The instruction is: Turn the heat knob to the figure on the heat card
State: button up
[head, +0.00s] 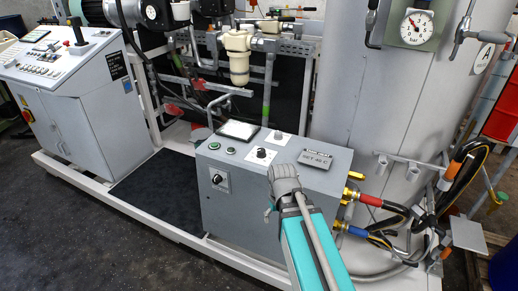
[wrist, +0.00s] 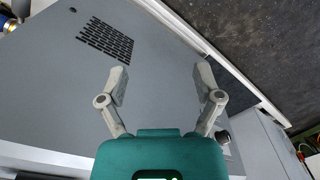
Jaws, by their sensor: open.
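A grey control box (head: 275,215) stands in the middle of the head view. A black knob on a white dial plate (head: 261,154) is on its top, and another knob on a white plate (head: 219,180) is on its front face. The knobs' settings are too small to read. My gripper (wrist: 160,78) is open and empty in the wrist view, over a grey surface with slots. A knob (wrist: 222,137) shows right of the gripper. My arm hides part of the box front.
Brass fittings with red and blue hoses (head: 368,200) stick out at the box's right. A large grey tank (head: 390,110) with a pressure gauge (head: 416,26) stands behind. A control desk (head: 75,90) is at the left, with dark matting (head: 165,190) between. The front floor is clear.

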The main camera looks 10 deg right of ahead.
jog(key=w+d+r+n+t+y+p, duration=0.15)
jog(key=w+r+n+p, duration=0.35)
jog(key=w+r+p, duration=0.7)
jog(key=n+y+p, duration=0.2)
jog(key=n+p, duration=0.4)
send_near(261, 150)
notch_tip(261, 150, up, 3)
jog(key=s, duration=0.1)
jog(key=shift+s+d+r+t, duration=0.1)
jog(key=shift+s+d+t, duration=0.15)
jog(key=shift+d+t, duration=0.25)
jog(key=shift+f, duration=0.2)
jog(key=b+x, duration=1.2)
jog(key=x, duration=0.1)
jog(key=shift+f+b, duration=0.25)
jog(key=shift+b, duration=0.15)
